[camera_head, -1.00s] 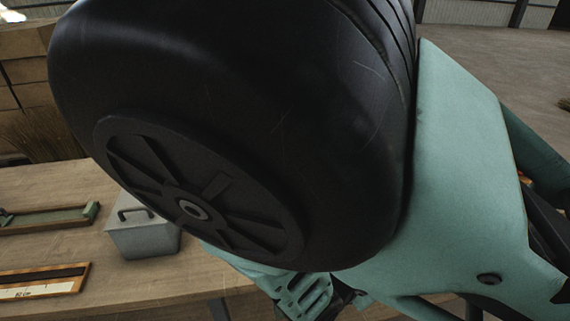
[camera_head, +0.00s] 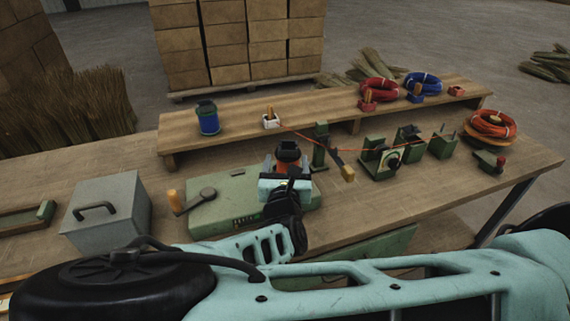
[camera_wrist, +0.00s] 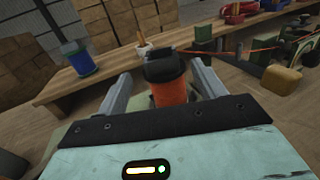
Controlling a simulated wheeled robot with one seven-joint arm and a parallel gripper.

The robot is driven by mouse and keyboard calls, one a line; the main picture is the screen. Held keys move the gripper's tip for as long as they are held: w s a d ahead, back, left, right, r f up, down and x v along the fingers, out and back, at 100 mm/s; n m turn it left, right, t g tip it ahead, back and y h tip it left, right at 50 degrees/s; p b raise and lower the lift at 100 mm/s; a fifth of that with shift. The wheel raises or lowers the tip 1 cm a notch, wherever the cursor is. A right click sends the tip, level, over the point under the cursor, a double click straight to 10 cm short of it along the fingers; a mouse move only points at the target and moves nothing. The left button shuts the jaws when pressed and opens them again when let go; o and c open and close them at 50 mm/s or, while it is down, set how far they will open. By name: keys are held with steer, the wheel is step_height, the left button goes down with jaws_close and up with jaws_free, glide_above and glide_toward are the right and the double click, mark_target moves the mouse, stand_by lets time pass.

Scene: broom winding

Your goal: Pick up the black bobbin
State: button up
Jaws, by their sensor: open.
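The black bobbin (camera_wrist: 165,68), with orange-red winding below its black top, stands between the two fingers of my gripper (camera_wrist: 160,75) in the wrist view. The fingers are open, one on each side, with a gap visible at the left. In the head view the bobbin (camera_head: 288,153) shows just beyond my gripper (camera_head: 287,172), above the green winder base (camera_head: 225,208) with its crank. The bobbin's lower end is hidden behind my gripper.
A blue spool (camera_head: 208,118) and a white cup (camera_head: 271,121) stand on the raised shelf (camera_head: 235,130). A red strand runs right to green fixtures (camera_head: 382,160). A grey box (camera_head: 107,210) stands left. Red coils (camera_head: 491,123) lie right.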

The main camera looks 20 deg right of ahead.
mark_target(288, 145)
steer(key=x, duration=0.3)
steer(key=shift+b, duration=0.4)
steer(key=b+x, duration=0.2)
steer(key=x, duration=0.1)
steer(key=b+x, duration=0.1)
steer(key=shift+w+d+f, duration=0.15)
steer(key=shift+f, duration=0.2)
steer(key=shift+w+d+r+b, duration=0.15)
steer(key=shift+w+b, duration=0.15)
steer(key=shift+w, duration=0.1)
steer(key=c, duration=1.1)
